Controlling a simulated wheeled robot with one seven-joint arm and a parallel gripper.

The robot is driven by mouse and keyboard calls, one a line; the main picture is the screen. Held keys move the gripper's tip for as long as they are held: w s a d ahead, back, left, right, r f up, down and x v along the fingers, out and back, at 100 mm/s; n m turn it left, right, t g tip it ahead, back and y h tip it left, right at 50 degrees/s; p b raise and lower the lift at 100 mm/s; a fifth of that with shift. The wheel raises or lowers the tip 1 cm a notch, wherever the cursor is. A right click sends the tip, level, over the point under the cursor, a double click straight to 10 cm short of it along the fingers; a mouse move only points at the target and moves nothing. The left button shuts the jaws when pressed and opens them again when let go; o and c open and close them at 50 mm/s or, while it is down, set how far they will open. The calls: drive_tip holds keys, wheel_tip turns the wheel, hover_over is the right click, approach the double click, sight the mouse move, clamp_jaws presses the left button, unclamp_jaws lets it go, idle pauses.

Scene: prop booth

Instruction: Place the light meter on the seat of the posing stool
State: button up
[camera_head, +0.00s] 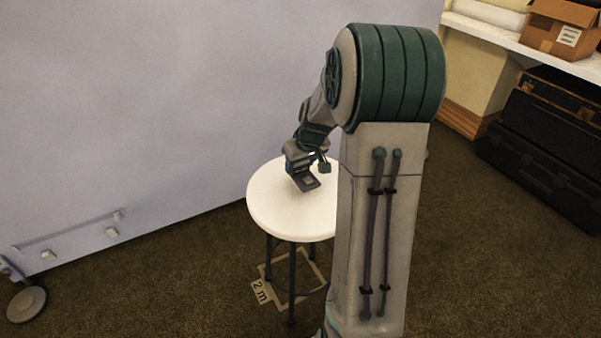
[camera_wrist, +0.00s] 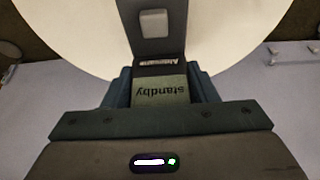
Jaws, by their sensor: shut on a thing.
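The posing stool has a round white seat (camera_head: 290,215) on dark legs, and its pale seat (camera_wrist: 85,35) also fills the upper part of the wrist view. My gripper (camera_head: 309,165) is over the seat and shut on the light meter (camera_head: 305,183). In the wrist view the dark meter (camera_wrist: 160,45) sticks out from between the fingers of my gripper (camera_wrist: 161,80). It has a grey square patch and a display end reading "standby". The meter is over the seat; I cannot tell whether it touches it. My arm hides the seat's right edge.
A large pale panel (camera_head: 150,100) stands behind the stool at the left. Black cases (camera_head: 545,150) stand at the right below a shelf with a cardboard box (camera_head: 562,28). A floor mark labelled "2 m" (camera_head: 262,291) lies under the stool. The seat around the meter looks clear.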

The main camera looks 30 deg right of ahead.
sight(302, 169)
drive_tip(key=shift+f+b, duration=0.3)
drive_tip(key=shift+f, duration=1.25)
drive_tip(key=shift+f, duration=0.1)
drive_tip(key=shift+f, duration=0.15)
drive_tip(key=o, duration=1.2)
drive_tip(key=shift+r, duration=0.2)
